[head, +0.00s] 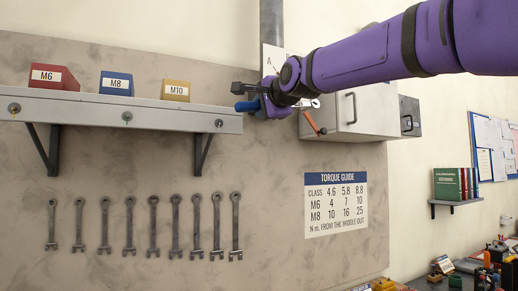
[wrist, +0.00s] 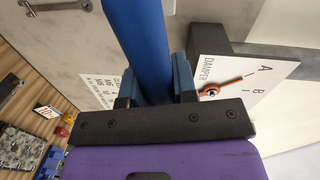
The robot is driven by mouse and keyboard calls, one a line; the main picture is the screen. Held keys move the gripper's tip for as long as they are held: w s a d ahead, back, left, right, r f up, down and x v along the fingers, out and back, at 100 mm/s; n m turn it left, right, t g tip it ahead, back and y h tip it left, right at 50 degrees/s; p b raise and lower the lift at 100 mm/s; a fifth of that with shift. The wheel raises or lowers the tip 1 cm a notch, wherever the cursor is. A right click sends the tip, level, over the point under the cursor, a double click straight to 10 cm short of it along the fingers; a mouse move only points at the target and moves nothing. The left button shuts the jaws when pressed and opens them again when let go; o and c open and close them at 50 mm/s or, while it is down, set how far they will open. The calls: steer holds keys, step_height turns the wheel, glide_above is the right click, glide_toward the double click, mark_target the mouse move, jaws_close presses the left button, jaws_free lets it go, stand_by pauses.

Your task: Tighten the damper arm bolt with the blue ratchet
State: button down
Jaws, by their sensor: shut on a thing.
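My gripper (head: 264,99) is raised in front of the wall, at the right end of the shelf in the head view. It is shut on the blue ratchet (head: 248,106), whose blue handle (wrist: 146,45) runs between the fingers (wrist: 156,85) in the wrist view. A bright metal end (head: 311,103) shows to the right of the gripper; I cannot tell whether it is the ratchet's head. The white damper plate (wrist: 240,68), lettered A and B, lies right of the fingers. Its red damper arm (wrist: 228,84) carries a round bolt (wrist: 212,93). The handle is apart from that bolt in the picture.
A shelf (head: 130,112) with red M6, blue M8 and yellow M10 boxes is at left. Several wrenches (head: 153,225) hang below. A grey box (head: 362,112) is right of my gripper, with an orange lever (head: 314,122) near its left side. A torque chart (head: 336,205) hangs below.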

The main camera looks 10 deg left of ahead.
step_height(320, 180, up, 8)
steer(key=s+d+t, duration=0.1)
steer(key=s, duration=0.1)
steer(key=shift+x, duration=3.25)
steer(key=w+d+f+n, duration=0.6)
steer(key=d+f+n, duration=0.3)
steer(key=f+n, duration=0.3)
steer(key=shift+w+d+f+n+y, duration=0.2)
steer(key=shift+d+f+n+y, duration=0.1)
steer(key=shift+f+y, duration=0.15)
steer(key=shift+x, duration=0.9)
steer(key=shift+f, duration=0.1)
